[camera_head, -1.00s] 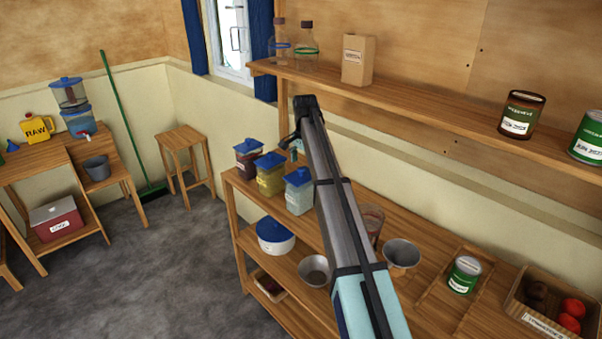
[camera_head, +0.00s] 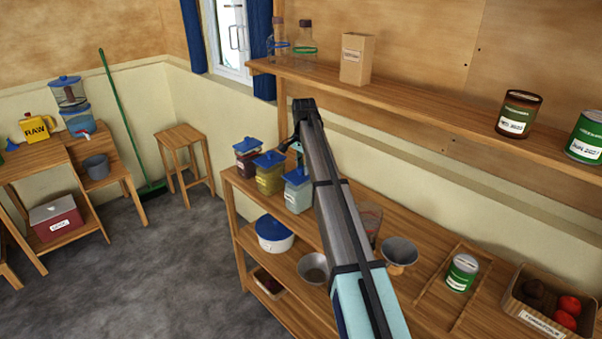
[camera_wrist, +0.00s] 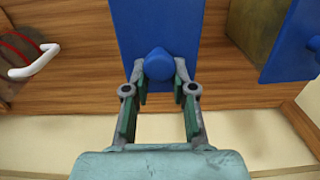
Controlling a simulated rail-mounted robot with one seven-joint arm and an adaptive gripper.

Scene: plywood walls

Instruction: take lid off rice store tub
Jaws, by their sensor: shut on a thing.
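The rice store tub (camera_head: 298,199) is the pale, clear-sided tub nearest my arm in a row of three on the wooden counter. Its blue lid (camera_head: 295,177) appears to sit on top of it. In the wrist view the lid (camera_wrist: 157,25) shows from above, with a round blue knob (camera_wrist: 158,64). My gripper (camera_wrist: 160,80) is shut on this knob, one finger on each side. In the head view my gripper (camera_head: 296,146) is small and partly hidden by my arm, just above the tub. The tub's body is hidden under the lid in the wrist view.
A yellow-filled tub (camera_head: 269,181) and a dark red one (camera_head: 247,163), both blue-lidded, stand close beside it. A clear jug (camera_head: 369,222) and a metal bowl (camera_head: 400,252) are on the other side. An upper shelf (camera_head: 420,110) runs along the wall above.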

